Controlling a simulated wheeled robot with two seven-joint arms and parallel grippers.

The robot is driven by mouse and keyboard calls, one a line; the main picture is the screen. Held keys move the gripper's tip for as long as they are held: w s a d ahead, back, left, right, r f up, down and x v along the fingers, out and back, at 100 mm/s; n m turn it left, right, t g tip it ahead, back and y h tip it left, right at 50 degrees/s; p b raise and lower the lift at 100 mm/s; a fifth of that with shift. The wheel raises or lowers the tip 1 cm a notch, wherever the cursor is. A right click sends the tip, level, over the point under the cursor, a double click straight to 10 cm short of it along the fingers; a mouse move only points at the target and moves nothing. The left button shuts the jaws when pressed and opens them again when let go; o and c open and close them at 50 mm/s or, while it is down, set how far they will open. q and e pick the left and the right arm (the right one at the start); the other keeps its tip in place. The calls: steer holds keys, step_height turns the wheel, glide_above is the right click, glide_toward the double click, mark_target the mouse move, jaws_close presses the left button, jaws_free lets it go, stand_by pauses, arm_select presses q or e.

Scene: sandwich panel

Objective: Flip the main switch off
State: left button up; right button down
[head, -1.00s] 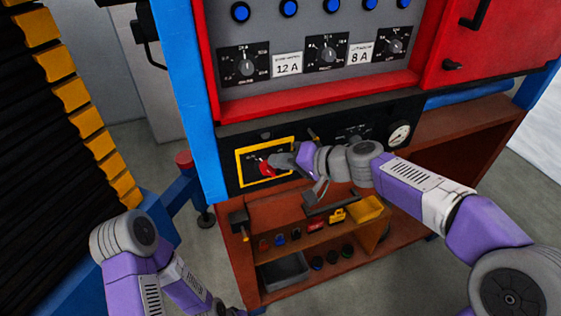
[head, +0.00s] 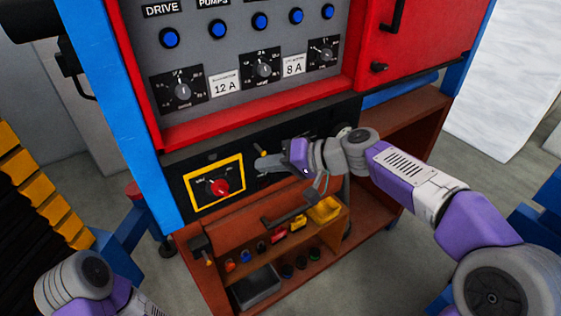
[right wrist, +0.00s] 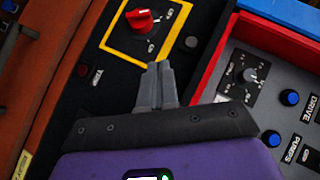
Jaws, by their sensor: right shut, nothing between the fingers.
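The main switch is a red rotary knob (head: 220,187) on a black plate inside a yellow frame (head: 189,205), on the dark panel below the grey control face. In the right wrist view the red knob (right wrist: 141,20) shows at the top, with a pale mark on one side. Its labels are too small to read. My right gripper (head: 259,165) is shut and empty, just right of the yellow frame and apart from the knob. Its fingertips (right wrist: 160,68) show together in the right wrist view, near the frame's edge. My left gripper is out of view; only part of that arm shows at lower left.
Dials (head: 182,92) and blue buttons (head: 218,29) sit above, over a red ledge (head: 250,112). Below is a brown shelf with a dark bin (head: 257,288) and a yellow bin (head: 324,210). A blue post (head: 140,120) stands at left.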

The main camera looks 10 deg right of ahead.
steer(key=shift+v, duration=1.65)
steer(key=shift+w+f, duration=0.1)
steer(key=shift+w, duration=0.05)
